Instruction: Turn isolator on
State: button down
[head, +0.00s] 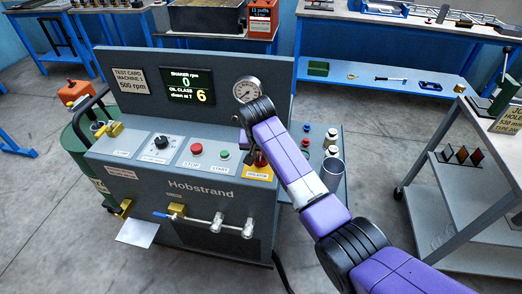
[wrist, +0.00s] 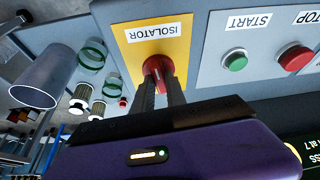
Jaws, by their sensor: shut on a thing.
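The isolator is a red rotary knob (wrist: 157,70) on a yellow plate (wrist: 133,45) labelled ISOLATOR, upside down in the wrist view. In the head view the yellow plate (head: 259,174) is at the right end of the grey Hobstrand panel, and my gripper mostly hides the knob. My gripper (wrist: 159,84) has its two dark fingers on either side of the knob, shut on it. The fingers partly cover the knob, so I cannot tell its exact turn angle. The display (head: 187,86) reads shaker rpm 0 and oil class 6.
A green START button (head: 224,154) and a red STOP button (head: 196,149) sit left of the isolator. A round gauge (head: 246,90) stands behind my gripper. A grey trolley (head: 445,210) is farther right.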

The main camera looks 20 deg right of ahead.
jog(key=shift+m, duration=0.6)
jog(key=shift+h, duration=0.3)
jog(key=c, duration=1.4)
grip_release()
jog(key=shift+o, duration=0.2)
jog(key=v, duration=0.8)
jog(key=shift+w, duration=0.1)
